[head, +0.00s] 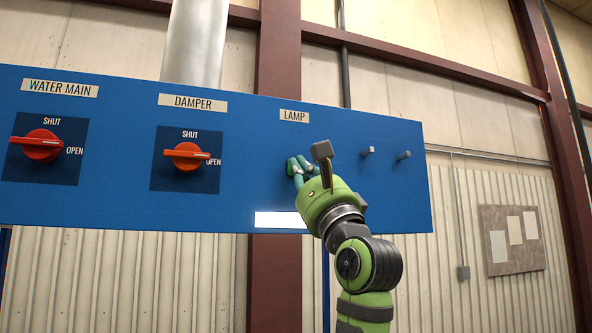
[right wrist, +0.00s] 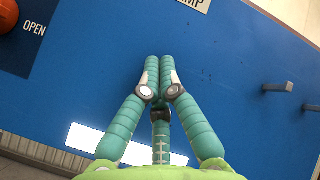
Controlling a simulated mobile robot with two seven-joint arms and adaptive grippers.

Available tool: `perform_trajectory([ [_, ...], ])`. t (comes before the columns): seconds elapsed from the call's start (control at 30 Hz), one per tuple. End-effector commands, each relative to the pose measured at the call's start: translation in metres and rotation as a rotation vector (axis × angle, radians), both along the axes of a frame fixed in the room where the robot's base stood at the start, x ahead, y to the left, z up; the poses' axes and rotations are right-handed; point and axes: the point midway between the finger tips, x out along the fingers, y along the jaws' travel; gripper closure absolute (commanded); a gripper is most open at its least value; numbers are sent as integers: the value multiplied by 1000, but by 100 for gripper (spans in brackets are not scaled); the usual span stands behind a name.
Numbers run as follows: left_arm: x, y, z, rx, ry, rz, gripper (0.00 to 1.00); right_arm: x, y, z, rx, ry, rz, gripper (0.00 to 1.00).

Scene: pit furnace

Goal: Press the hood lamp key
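The blue panel (head: 110,205) carries a white LAMP label (head: 294,116) right of centre. Below this label my right gripper (head: 297,166) reaches up to the panel face. In the right wrist view its green fingers (right wrist: 160,70) are drawn together, tips side by side, with nothing visible between them. The lamp key itself does not show; the fingers cover the area under the label. I cannot tell whether the fingertips touch the panel. My left gripper is not in view.
A red WATER MAIN knob (head: 42,146) and a red DAMPER knob (head: 188,156) are left of my gripper. Two small pegs, one nearer (head: 368,151) and one farther right (head: 403,155), stick out from the panel. A bright white rectangle (head: 280,220) is low on the panel.

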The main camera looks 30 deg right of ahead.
Motion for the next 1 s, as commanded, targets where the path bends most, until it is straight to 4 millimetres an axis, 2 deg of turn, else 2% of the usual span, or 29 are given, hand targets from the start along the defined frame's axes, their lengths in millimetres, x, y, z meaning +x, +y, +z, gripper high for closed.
perform_trajectory([
  [0.27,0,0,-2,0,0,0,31,-3,0,0,0,-2,0,100],
  [0.8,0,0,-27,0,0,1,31,-53,13,-1,0,-4,0,100],
  [1.0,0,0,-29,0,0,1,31,-59,14,0,0,-1,0,100],
])
